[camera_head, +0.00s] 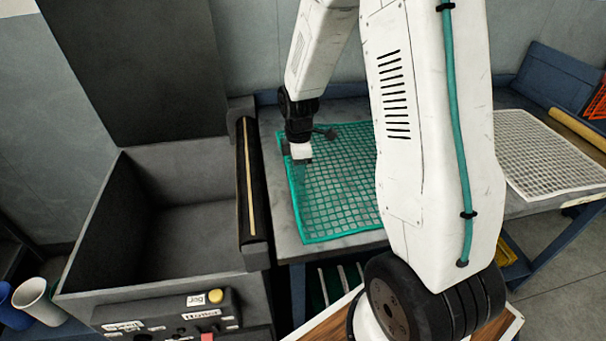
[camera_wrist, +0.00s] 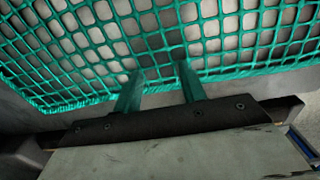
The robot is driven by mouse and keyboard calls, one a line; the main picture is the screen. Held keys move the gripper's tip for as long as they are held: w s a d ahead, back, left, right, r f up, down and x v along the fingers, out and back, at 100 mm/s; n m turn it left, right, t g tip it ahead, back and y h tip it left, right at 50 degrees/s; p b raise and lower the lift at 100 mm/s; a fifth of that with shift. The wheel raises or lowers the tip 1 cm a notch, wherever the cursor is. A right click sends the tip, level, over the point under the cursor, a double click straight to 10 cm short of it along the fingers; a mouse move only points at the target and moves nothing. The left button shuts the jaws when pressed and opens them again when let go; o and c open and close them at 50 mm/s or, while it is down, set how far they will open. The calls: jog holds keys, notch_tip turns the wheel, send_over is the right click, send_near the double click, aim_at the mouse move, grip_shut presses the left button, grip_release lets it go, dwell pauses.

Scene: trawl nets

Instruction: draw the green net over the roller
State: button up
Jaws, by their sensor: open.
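The green net (camera_head: 335,190) lies flat on a grey table, its left edge close to the roller; its mesh and edge cord also show in the wrist view (camera_wrist: 88,50). The roller (camera_head: 246,185) is dark with a tan stripe and lies along the right rim of a grey bin. My gripper (camera_head: 301,156) is over the net's left part, right of the roller. In the wrist view its two teal fingers (camera_wrist: 158,75) are apart, with their tips overlapping the net's edge. Nothing shows held between them. I cannot tell whether they touch the net. My arm hides the net's right side.
The open grey bin (camera_head: 88,255) stands left of the roller. On its front is a control box (camera_head: 170,318) with a yellow button (camera_head: 215,296). A white net (camera_head: 550,155) lies on the right, near a tan roller (camera_head: 578,131) and an orange net (camera_head: 598,100). Cups (camera_head: 36,300) stand lower left.

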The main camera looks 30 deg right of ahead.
jog(key=shift+s+f, duration=0.1)
grip_shut()
notch_tip(320, 180, up, 7)
dwell(0.5)
jog(key=shift+f, duration=0.45)
jog(key=w+a, duration=0.5)
jog(key=a, duration=0.7)
jog(key=w+a, duration=0.5)
jog(key=a, duration=0.7)
notch_tip(320, 180, down, 9)
jog(key=shift+d, duration=0.25)
dwell(0.3)
